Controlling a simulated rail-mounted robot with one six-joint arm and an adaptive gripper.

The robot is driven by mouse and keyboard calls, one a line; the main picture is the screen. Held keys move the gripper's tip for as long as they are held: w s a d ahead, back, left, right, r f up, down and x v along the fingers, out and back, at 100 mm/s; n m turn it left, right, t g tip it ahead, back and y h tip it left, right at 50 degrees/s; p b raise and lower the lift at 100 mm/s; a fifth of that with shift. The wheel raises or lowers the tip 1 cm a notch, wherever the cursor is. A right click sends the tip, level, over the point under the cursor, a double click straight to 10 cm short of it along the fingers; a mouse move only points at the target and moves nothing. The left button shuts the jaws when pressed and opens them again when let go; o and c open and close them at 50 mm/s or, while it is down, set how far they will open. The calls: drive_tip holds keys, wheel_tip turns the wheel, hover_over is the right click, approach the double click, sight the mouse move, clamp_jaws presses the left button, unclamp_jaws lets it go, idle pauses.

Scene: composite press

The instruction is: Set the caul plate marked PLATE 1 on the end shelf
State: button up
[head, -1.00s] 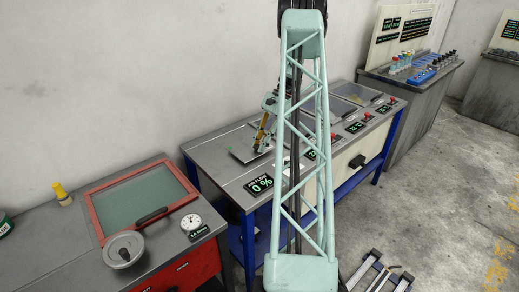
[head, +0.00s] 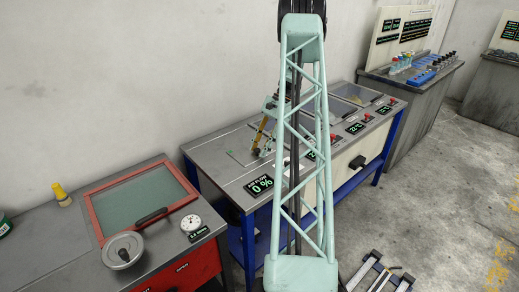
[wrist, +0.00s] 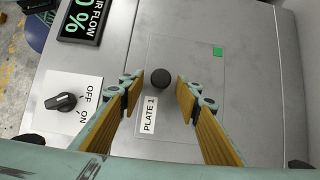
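The caul plate (wrist: 200,66) is a thin grey plate lying flat on the grey top of the bench. It has a black knob (wrist: 160,78) and a white label reading PLATE 1 (wrist: 149,114). In the head view the plate (head: 242,156) shows only as a faint outline by the gripper. My gripper (wrist: 160,90) is open, with one yellow-faced finger on each side of the knob and a gap to each. In the head view my gripper (head: 262,151) is low over the bench's left end. I cannot tell which part is the end shelf.
An air flow display (head: 259,186) reading 0 % and an OFF/ON knob (wrist: 66,102) sit beside the plate. A red-framed glass panel (head: 140,200) and a dial gauge (head: 190,222) are on the left bench.

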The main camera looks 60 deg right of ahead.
drive_tip(key=shift+r, duration=0.1)
drive_tip(key=p+v, duration=0.2)
drive_tip(key=v, duration=1)
drive_tip(key=shift+p, duration=0.35)
drive_tip(key=shift+r, duration=0.1)
idle(1.7)
